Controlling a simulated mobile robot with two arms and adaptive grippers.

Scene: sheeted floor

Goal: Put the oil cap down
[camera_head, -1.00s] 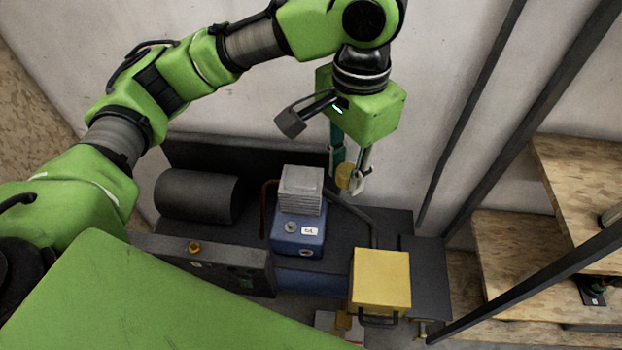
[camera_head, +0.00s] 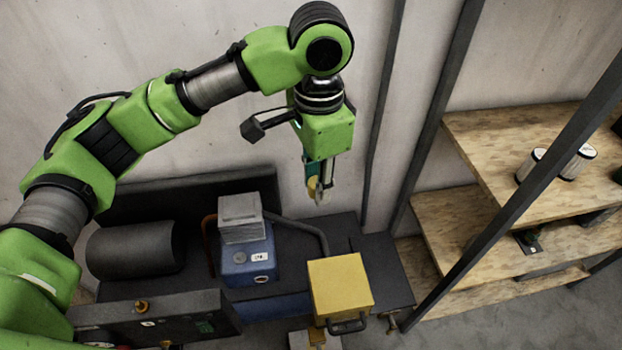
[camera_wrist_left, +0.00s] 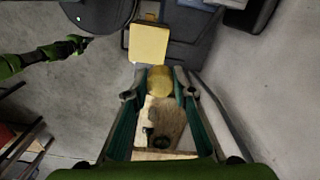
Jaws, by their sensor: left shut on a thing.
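The oil cap is a small round yellow piece (camera_wrist_left: 160,80) between the fingertips of my left gripper in the left wrist view. My left gripper (camera_head: 318,190) is shut on it and holds it in the air, above the back right part of the dark machine, in the head view. The yellow cap (camera_head: 312,187) shows there partly hidden by the fingers. The machine's blue engine block (camera_head: 248,262) with a grey ribbed top stands left of the gripper. My right gripper is not in view.
A yellow box (camera_head: 340,285) with a dark handle sits at the machine's right front. A dark cylinder (camera_head: 135,250) lies at its left. Wooden shelves (camera_head: 520,165) with white-topped cans (camera_head: 578,160) stand at the right, behind dark metal posts (camera_head: 490,235).

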